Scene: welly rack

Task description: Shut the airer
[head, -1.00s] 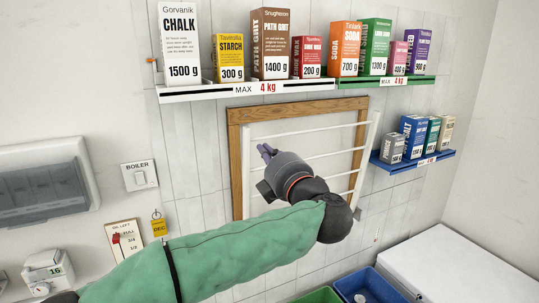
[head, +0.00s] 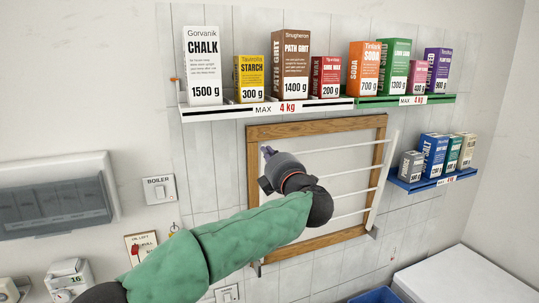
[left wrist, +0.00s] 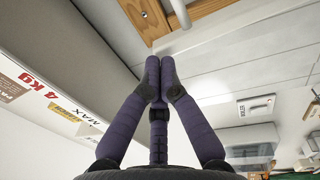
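The airer is a white rack (head: 383,185) of several rails in a wooden wall frame (head: 320,129). Its right post stands out to the right across the frame's right side, so the rack looks tilted out from the wall. Its left post is mostly hidden by my arm. My left gripper (head: 266,152) is at the upper left of the frame, its fingers pointing up and left. In the left wrist view the fingertips (left wrist: 158,75) are together with nothing between them, just short of a corner of the wooden frame (left wrist: 150,20); contact cannot be told. My right gripper is not in view.
Above the airer, a shelf (head: 262,109) holds several boxes, with a green-edged shelf (head: 405,101) beside it. A blue shelf (head: 435,180) with boxes is at the right. A boiler switch (head: 160,188) and a grey cabinet (head: 55,195) are at the left.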

